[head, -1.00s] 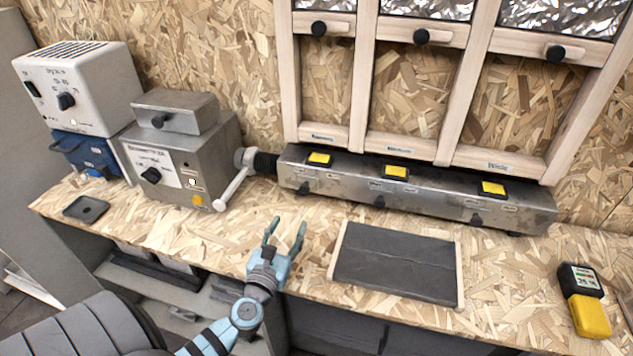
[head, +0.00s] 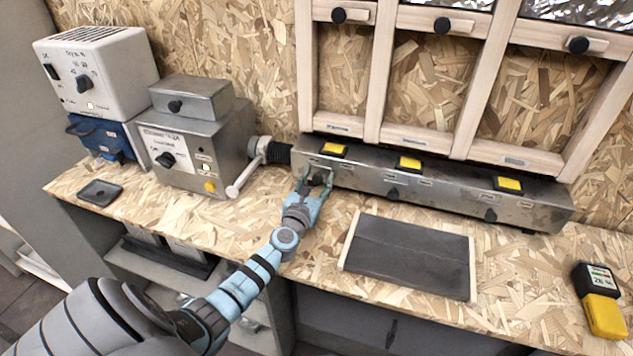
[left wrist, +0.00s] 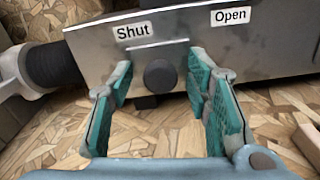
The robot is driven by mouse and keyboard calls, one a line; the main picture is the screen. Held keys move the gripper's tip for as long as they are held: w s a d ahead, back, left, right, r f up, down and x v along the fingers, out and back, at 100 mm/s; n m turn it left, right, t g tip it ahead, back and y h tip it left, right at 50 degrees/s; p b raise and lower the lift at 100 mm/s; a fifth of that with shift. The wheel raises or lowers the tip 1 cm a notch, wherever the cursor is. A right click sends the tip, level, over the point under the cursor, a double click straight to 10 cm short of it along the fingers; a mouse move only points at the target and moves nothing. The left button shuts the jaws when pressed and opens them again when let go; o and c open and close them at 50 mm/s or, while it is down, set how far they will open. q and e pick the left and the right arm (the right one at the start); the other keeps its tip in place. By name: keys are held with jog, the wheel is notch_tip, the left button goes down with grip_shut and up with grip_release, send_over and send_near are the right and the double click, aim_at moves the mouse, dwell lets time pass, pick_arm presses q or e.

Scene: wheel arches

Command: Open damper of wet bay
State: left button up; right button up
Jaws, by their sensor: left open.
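A long grey metal duct (head: 455,199) runs along the back of the bench under three wooden bays. Its front has black knobs; the middle knob (head: 392,194) and right knob (head: 490,215) show clear. My left gripper (head: 314,187) is at the duct's left end, over the left knob. In the left wrist view that round black knob (left wrist: 159,75) sits between my open fingers, with a gap on each side. It is under the "Shut" label (left wrist: 133,32), left of the "Open" label (left wrist: 230,16). The bay labels are too small to read. My right gripper is out of view.
A black hose (head: 277,153) and white lever (head: 243,178) adjoin the duct's left end, beside a grey metal box (head: 205,150). A dark panel (head: 408,258) lies in front of the duct. A yellow-black meter (head: 602,305) lies at right.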

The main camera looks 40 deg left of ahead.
aim_at(340, 177)
pick_arm(q)
grip_shut()
jog(key=d, duration=0.1)
jog(key=w+d, duration=0.1)
jog(key=d, duration=0.3)
jog(key=shift+w+p, duration=0.3)
jog(key=shift+w, duration=0.1)
jog(key=shift+f, duration=0.1)
jog(key=shift+c, duration=1.4)
grip_release()
jog(key=shift+o, duration=1.4)
jog(key=shift+d, duration=0.2)
jog(key=shift+a, duration=0.1)
